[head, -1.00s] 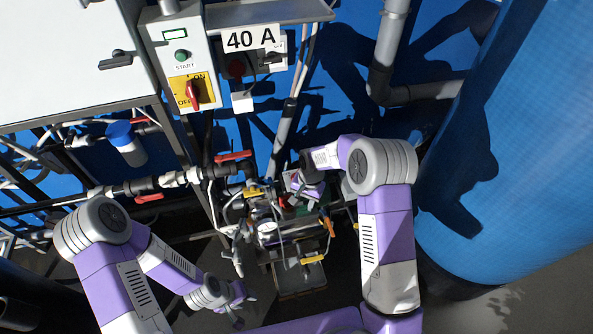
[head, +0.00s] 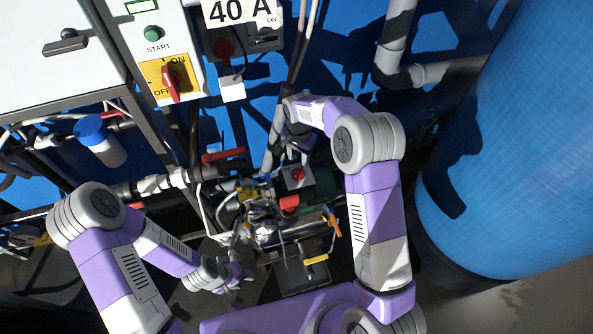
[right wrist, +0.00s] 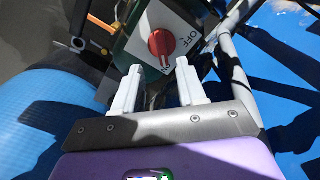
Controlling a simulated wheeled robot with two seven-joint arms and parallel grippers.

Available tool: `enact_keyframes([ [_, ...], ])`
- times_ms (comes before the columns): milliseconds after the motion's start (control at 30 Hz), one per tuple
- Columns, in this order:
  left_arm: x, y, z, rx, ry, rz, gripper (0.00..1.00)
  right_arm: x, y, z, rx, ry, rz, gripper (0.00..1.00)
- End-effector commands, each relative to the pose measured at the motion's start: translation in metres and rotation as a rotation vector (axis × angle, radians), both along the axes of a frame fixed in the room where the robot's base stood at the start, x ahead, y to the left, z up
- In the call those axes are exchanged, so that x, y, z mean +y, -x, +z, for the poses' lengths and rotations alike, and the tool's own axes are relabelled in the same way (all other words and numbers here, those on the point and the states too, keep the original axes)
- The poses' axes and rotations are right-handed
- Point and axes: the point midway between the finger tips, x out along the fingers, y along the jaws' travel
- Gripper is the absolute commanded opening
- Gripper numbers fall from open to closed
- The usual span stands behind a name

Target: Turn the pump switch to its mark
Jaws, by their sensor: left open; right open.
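The pump switch (head: 298,173) is a red knob on a pale plate atop a dark green box, among the pump parts at the middle of the head view. In the right wrist view the red knob (right wrist: 161,43) has a pale line pointing towards my gripper, and OFF is printed to its right. My right gripper (right wrist: 158,68) is open and empty, its two white fingers just short of the knob. In the head view the right gripper (head: 303,150) hangs just behind the switch. My left gripper (head: 238,280) is open and empty, low and left of the pump.
Red-handled valves (head: 223,155) and grey pipes stand left of the pump. A control box with a red ON/OFF switch (head: 171,80) on yellow is at upper left. A large blue tank (head: 510,160) fills the right side. A grey pipe (right wrist: 236,70) runs close beside the switch.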

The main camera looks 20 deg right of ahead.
Motion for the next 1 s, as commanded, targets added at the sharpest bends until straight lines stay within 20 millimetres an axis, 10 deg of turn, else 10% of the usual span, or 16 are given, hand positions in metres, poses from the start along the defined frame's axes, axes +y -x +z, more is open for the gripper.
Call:
enact_keyframes([
  [600,0.000,0.000,-0.031,0.000,0.000,0.000,0.43,0.000,0.000,-0.077,0.001,-0.001,0.000,0.40],
  [1000,0.000,0.000,-0.032,0.000,0.000,0.000,0.43,0.000,0.000,-0.085,-0.001,-0.001,0.000,0.40],
])
